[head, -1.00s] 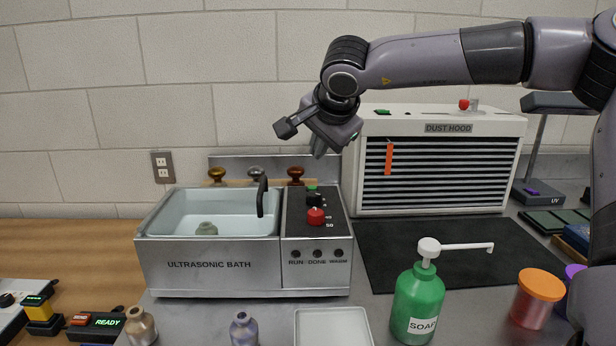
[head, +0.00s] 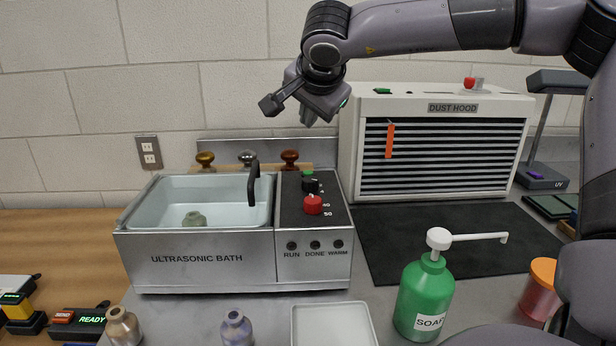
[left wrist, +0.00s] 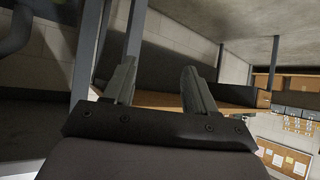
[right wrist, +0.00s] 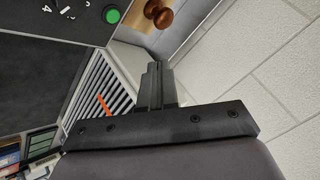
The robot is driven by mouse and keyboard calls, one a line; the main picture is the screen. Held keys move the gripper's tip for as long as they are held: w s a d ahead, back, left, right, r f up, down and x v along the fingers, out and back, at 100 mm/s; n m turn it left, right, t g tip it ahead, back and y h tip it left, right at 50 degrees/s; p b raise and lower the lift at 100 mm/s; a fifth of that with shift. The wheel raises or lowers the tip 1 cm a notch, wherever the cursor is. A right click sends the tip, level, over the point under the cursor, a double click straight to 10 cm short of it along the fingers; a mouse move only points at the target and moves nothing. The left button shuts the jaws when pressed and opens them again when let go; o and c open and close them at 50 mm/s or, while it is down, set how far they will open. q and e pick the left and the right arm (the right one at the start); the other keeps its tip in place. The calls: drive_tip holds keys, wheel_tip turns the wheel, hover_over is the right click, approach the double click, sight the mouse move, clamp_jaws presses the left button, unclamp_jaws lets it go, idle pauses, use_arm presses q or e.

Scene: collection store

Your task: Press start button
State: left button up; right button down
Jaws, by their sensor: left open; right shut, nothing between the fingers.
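The ultrasonic bath (head: 190,262) stands on the counter. A round green button (head: 308,174) sits at the back of its dark control panel, behind a black knob (head: 310,186) and a red knob (head: 312,205). In the right wrist view the green button (right wrist: 112,15) shows at the top, left of the fingertips and apart from them. My right gripper (head: 308,120) is shut and empty, raised above and behind the panel; its closed fingers (right wrist: 155,82) show in its wrist view. My left gripper (left wrist: 158,82) is open and empty, away from the bath, and out of the head view.
A black faucet (head: 253,182) rises beside the basin, which holds a small jar (head: 194,219). The dust hood (head: 440,150) stands right of the bath, with its own green button (head: 382,91). A soap bottle (head: 425,300), a white tray (head: 333,325) and small bottles stand in front.

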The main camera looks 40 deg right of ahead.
sight(310, 174)
wheel_tip(310, 174, down, 7)
drive_tip(key=b, duration=0.5)
use_arm(q)
drive_tip(key=f, duration=0.2)
drive_tip(key=w+d+f, duration=0.1)
drive_tip(key=shift+d+f, duration=0.1)
drive_tip(key=shift+f, duration=0.1)
use_arm(e)
drive_tip(key=shift+f, duration=0.15)
use_arm(q)
drive_tip(key=shift+d, duration=0.1)
idle(1.1)
use_arm(e)
drive_tip(key=shift+f, duration=0.15)
use_arm(q)
drive_tip(key=shift+f+b, duration=0.5)
drive_tip(key=shift+b, duration=0.05)
use_arm(e)
drive_tip(key=shift+f, duration=0.25)
